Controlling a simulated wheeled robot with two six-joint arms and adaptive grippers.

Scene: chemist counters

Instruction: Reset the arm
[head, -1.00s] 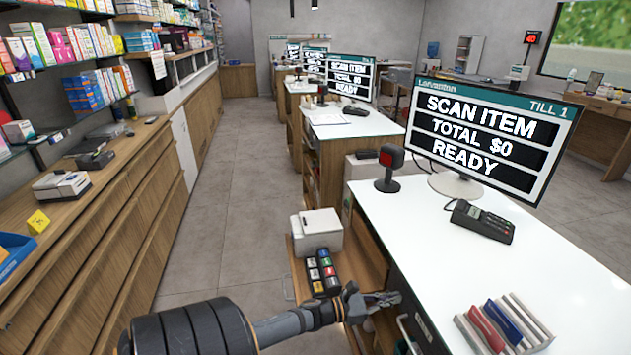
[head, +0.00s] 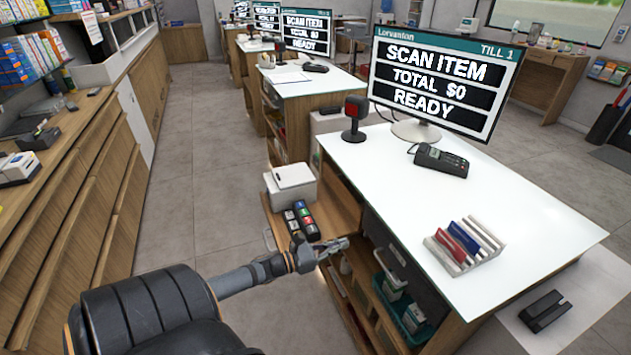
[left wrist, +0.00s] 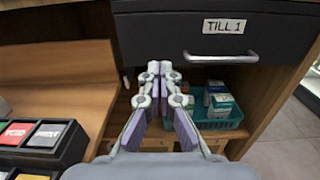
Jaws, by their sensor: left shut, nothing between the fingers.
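My left gripper (head: 335,246) is at the end of my dark arm, which comes in from the lower left of the head view. It is beside the left side of the white-topped till counter (head: 420,200), near the small keypad with coloured keys (head: 302,221). In the left wrist view the gripper (left wrist: 160,68) has its fingertips together with nothing between them. It points toward the counter's open shelf, below a dark drawer (left wrist: 185,40) labelled TILL 1 with a metal handle. My right gripper is not in view.
A teal basket with boxes (left wrist: 215,118) sits on the shelf. The counter bears a monitor (head: 440,80), a scanner (head: 354,118), a card terminal (head: 440,160) and a rack of cards (head: 465,245). A white printer (head: 291,187) stands behind the keypad. The grey floor to the left is clear.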

